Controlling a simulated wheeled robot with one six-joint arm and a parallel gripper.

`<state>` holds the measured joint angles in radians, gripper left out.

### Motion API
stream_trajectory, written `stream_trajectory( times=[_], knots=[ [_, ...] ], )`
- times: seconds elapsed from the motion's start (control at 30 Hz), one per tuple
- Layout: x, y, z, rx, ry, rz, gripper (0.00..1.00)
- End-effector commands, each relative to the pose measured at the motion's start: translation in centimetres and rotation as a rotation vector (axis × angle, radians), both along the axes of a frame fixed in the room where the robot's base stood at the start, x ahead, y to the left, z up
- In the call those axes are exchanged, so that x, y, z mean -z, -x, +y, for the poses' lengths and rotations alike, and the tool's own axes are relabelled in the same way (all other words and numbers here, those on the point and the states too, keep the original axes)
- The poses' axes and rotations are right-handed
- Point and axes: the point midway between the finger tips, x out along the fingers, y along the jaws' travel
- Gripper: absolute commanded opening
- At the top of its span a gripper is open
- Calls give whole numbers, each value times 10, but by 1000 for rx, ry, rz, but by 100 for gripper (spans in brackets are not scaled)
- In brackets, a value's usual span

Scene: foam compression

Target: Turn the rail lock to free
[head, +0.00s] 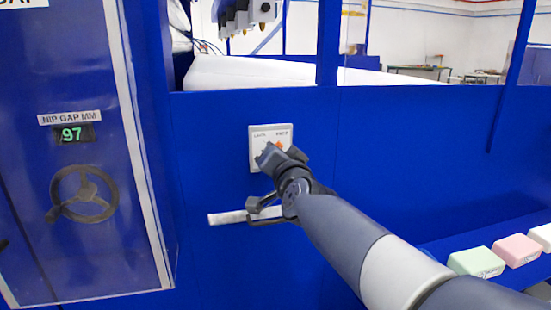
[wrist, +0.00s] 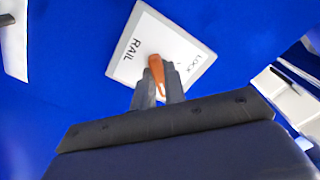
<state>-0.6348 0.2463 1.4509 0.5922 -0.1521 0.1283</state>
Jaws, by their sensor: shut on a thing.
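The rail lock is a white square plate (head: 257,131) with small lettering on the blue wall panel. In the wrist view the plate (wrist: 150,40) shows the words RAIL and LOCK. Its orange knob (wrist: 157,70) is between the fingers of my gripper (wrist: 160,88). In the head view only a bit of the orange knob (head: 279,146) shows beside my gripper (head: 270,156), which covers the lower part of the plate. My gripper is shut on the knob. Which mark the knob points to is hard to tell.
A pale bar handle (head: 230,217) sticks out left, below the plate. A handwheel (head: 83,194) and a display reading 97 (head: 74,133) are behind a clear panel at left. Green (head: 476,261) and pink (head: 517,249) blocks lie at lower right.

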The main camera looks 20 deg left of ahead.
Motion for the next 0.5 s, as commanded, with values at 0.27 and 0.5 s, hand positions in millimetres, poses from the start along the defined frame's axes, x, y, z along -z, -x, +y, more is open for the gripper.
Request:
stream_trajectory(
  times=[0.27,0.5],
  knots=[
    [1,0,0,-1,-63,41,0],
    [1,0,0,-1,-73,47,0]
  ],
)
